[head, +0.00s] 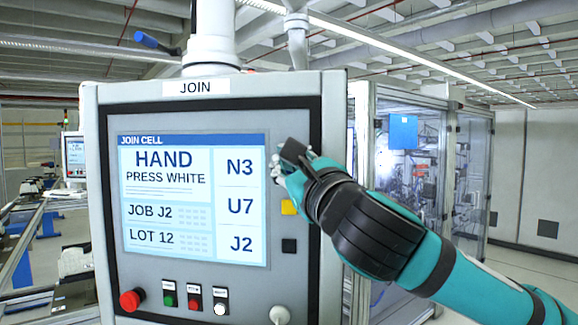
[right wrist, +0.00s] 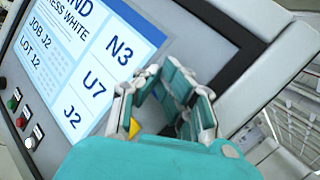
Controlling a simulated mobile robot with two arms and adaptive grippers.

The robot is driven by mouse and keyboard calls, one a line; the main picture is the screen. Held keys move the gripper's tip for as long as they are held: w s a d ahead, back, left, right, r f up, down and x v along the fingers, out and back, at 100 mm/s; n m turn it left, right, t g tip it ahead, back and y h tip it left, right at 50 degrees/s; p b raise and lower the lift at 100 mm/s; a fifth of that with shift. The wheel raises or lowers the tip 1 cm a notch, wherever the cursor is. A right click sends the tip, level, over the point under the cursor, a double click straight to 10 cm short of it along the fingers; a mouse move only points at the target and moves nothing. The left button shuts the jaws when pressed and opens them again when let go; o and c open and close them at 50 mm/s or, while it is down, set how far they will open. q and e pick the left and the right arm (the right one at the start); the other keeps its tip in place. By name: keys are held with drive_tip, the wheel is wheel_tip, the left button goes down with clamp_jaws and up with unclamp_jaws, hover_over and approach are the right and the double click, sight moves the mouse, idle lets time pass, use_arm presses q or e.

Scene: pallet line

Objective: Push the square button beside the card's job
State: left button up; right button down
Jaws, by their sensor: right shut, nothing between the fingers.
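The panel screen (head: 193,200) reads JOIN CELL, HAND, PRESS WHITE, JOB J2 and LOT 12. Its right column lists N3, U7 and J2, top to bottom. A yellow square button (head: 289,207) sits beside U7 and partly shows in the right wrist view (right wrist: 134,128). A black square button (head: 289,246) sits beside J2. The spot beside N3 is hidden by my right gripper (head: 279,168). That gripper is shut and empty, close in front of the panel, above the yellow button; I cannot tell whether it touches. It also shows in the right wrist view (right wrist: 160,75). My left gripper is out of view.
Below the screen are a red mushroom button (head: 131,299), small green (head: 168,300), red (head: 193,305) and white (head: 220,308) buttons, and a pale knob (head: 279,315). A glazed enclosure (head: 420,170) stands behind at right. A conveyor line (head: 40,225) runs at left.

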drive_tip(key=shift+w+d, duration=0.15)
drive_tip(key=shift+w, duration=0.2)
idle(0.3)
drive_tip(key=shift+s, duration=0.1)
drive_tip(key=shift+s+a, duration=0.2)
drive_tip(key=shift+s, duration=0.55)
drive_tip(key=s, duration=0.2)
drive_tip(key=s+a, duration=0.1)
drive_tip(key=s, duration=0.2)
idle(0.4)
drive_tip(key=shift+f, duration=0.1)
idle(0.5)
